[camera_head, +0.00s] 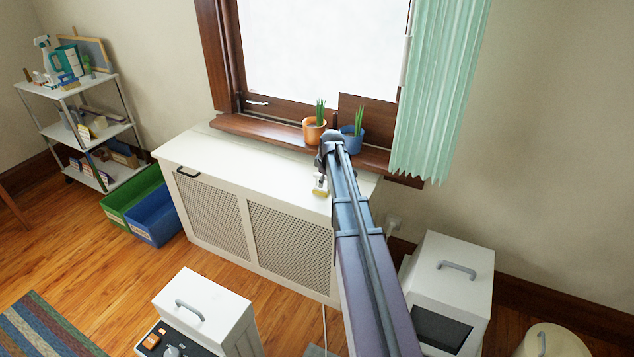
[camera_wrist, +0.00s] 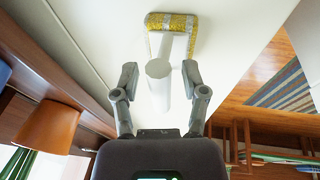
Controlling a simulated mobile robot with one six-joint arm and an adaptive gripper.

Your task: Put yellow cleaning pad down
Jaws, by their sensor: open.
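The yellow cleaning pad (camera_wrist: 185,22) lies on the white top of the radiator cover, with its pale handle (camera_wrist: 158,88) pointing back toward my gripper. In the head view the pad (camera_head: 320,190) is small and partly hidden by my arm. My gripper (camera_wrist: 159,72) is open, with one finger on each side of the handle. A gap shows between the handle and each finger. In the head view my gripper (camera_head: 322,163) is at the far end of my arm, over the cover top, and its fingers are hard to make out.
The radiator cover (camera_head: 215,152) stands below the window, with free room on its left part. An orange pot (camera_head: 313,133) and a blue pot (camera_head: 350,140) with plants stand on the sill close to my arm. A shelf (camera_head: 98,132) and green and blue bins (camera_head: 155,215) stand left.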

